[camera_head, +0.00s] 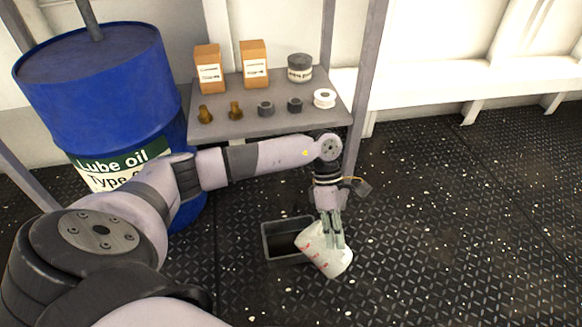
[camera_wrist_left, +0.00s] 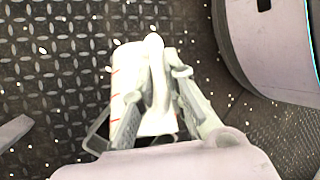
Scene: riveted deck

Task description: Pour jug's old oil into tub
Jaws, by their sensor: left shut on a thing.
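The jug (camera_head: 326,257) is white with red marks and is tilted, its upper end leaning left over the tub. My left gripper (camera_head: 334,240) is shut on the jug from above. In the left wrist view the jug (camera_wrist_left: 127,72) lies between the fingers (camera_wrist_left: 158,100), with its handle in the grip. The tub (camera_head: 265,243) is dark grey and rectangular, on the deck just left of the jug, with a dark inside. The jug hides part of the tub's right side. I cannot tell whether oil is flowing. My right gripper is not in view.
A blue lube oil drum (camera_head: 100,85) stands at the left. A grey shelf (camera_head: 235,124) at the back holds two boxes, a dark can and several small parts. A white bench (camera_head: 480,85) runs along the wall. The riveted deck (camera_head: 470,220) at the right is clear.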

